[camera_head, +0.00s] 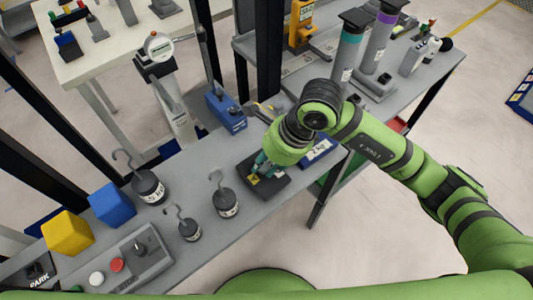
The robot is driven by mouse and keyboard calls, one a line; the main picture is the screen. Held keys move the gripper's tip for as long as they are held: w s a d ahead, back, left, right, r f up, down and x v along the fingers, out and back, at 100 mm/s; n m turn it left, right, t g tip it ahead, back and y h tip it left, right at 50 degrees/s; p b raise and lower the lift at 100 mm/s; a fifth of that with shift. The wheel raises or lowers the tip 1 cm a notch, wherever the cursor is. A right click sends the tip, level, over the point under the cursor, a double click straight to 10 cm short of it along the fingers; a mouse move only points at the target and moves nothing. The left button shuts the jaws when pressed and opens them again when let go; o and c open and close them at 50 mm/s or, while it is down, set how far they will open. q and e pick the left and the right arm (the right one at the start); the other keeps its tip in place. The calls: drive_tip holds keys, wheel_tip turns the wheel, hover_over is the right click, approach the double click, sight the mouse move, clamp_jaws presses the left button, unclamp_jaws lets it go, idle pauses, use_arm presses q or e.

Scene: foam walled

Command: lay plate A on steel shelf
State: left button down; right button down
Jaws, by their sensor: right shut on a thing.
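My right gripper (263,166) comes down over a dark flat plate (276,190) with a yellow mark, and its jaws are shut at that plate. I take this as plate A, but its letter cannot be read. The gripper hides part of the plate, so I cannot tell whether it touches the surface below. The grey steel shelf (205,245) runs under it from lower left to upper right. A blue plate (320,152) with a white label lies just right of the gripper. My left gripper is not in view.
Several hooked weights, including a large one (149,187) and a middle one (224,202), stand left of the gripper. A blue box (226,112) is behind it. Yellow (68,235) and blue (113,205) cubes and a button box (130,262) are at lower left. Tall cylinders (346,55) stand upper right.

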drive_tip(key=shift+w+f, duration=0.1)
drive_tip(key=shift+f, duration=0.2)
drive_tip(key=c, duration=1)
unclamp_jaws()
drive_tip(key=shift+f, duration=0.2)
drive_tip(key=shift+r, duration=0.15)
drive_tip(key=b+v, duration=0.1)
drive_tip(key=v, duration=1.1)
